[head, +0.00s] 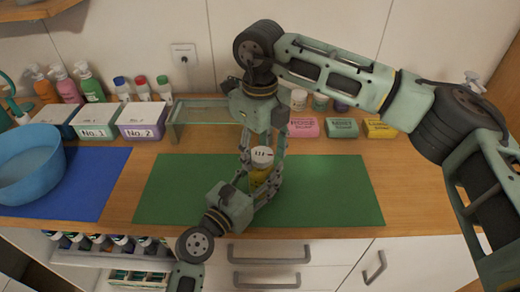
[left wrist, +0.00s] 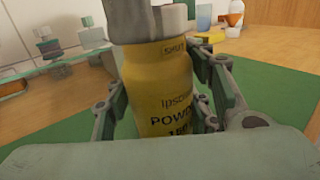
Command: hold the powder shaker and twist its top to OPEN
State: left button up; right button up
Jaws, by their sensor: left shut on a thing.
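The powder shaker (head: 260,177) is a yellow bottle with a pale top (head: 262,156), standing upright above the green mat. In the left wrist view, the yellow body (left wrist: 158,85) shows "POWD" and a small boxed mark that seems to read "SHUT". The grey top (left wrist: 170,22) is cut by the frame edge. My left gripper (head: 263,187) is shut on the body, with one finger on each side. My right gripper (head: 262,152) comes down from above, its fingers on either side of the top. Whether they touch it cannot be told.
The green mat (head: 335,190) is mostly clear around the shaker. A blue bowl (head: 28,165) sits on a blue mat (head: 100,185) at left. Labelled boxes (head: 142,122), a low glass stand (head: 205,111) and soap boxes (head: 342,128) line the back.

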aim_at(260, 155)
jog(key=c, duration=1.1)
jog(key=shift+n, duration=0.7)
jog(key=shift+s, duration=0.1)
jog(key=o, duration=1.1)
notch_tip(260, 155, up, 12)
jog(key=shift+r, duration=0.1)
pick_arm(q)
jog(key=o, duration=1.3)
jog(key=shift+o, duration=0.2)
